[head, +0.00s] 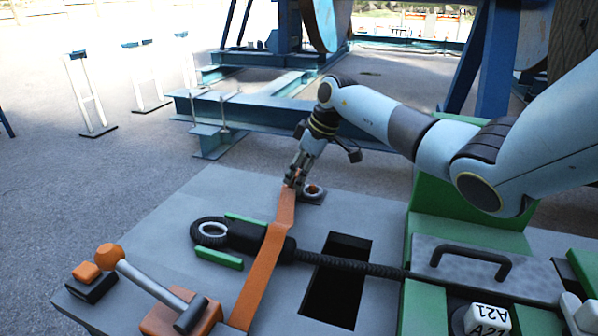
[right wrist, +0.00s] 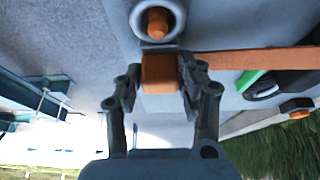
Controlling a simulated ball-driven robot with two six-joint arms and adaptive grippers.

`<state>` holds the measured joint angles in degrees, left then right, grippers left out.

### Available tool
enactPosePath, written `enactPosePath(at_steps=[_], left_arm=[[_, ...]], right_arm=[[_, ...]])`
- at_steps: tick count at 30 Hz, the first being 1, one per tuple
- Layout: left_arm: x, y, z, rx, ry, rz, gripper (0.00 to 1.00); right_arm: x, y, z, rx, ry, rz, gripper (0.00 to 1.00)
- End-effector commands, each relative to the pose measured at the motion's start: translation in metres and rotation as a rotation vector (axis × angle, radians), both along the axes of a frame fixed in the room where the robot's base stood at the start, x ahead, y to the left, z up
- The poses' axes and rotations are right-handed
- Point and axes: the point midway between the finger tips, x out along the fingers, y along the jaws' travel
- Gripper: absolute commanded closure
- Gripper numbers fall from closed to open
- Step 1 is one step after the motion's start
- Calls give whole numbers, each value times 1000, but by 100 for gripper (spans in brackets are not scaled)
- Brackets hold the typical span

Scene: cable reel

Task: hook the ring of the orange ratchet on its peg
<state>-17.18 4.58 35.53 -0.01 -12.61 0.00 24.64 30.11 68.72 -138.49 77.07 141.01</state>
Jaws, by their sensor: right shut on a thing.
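The orange ratchet (head: 182,312) sits at the front left of the grey deck, with a grey lever ending in an orange knob (head: 109,256). Its orange strap (head: 262,268) runs over a black cable end to my right gripper (head: 293,183). In the right wrist view my right gripper (right wrist: 160,75) is shut on the strap's orange end block (right wrist: 159,73). Just beyond the block, a grey ring (right wrist: 142,10) appears around the orange-brown peg (right wrist: 158,22). In the head view the peg and ring (head: 313,190) are close to the fingertips; how low the ring sits cannot be told. My left gripper is out of view.
A black cable (head: 350,263) with a ringed end (head: 209,231) lies between green guides, across a dark rectangular opening (head: 338,285). A grey plate with a black handle (head: 470,262) stands at the right. An orange and black block (head: 90,281) is at the left corner.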

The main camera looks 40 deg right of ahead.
Motion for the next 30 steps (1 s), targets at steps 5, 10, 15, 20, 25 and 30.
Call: enactPosePath(at_steps=[5, 10, 15, 20, 25, 30], left_arm=[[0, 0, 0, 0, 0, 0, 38], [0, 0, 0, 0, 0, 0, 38], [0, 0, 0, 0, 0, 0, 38], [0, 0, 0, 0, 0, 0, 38], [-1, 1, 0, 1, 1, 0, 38], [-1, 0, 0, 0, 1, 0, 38]], right_arm=[[0, 0, 0, 0, -1, 1, 100], [0, 0, 0, 0, -1, 1, 52], [0, 0, 0, 0, 0, 1, 35], [0, 0, -1, 0, 1, 0, 35], [-2, -3, 7, -2, -1, 1, 35], [-13, -9, 36, -5, -3, 1, 35]])
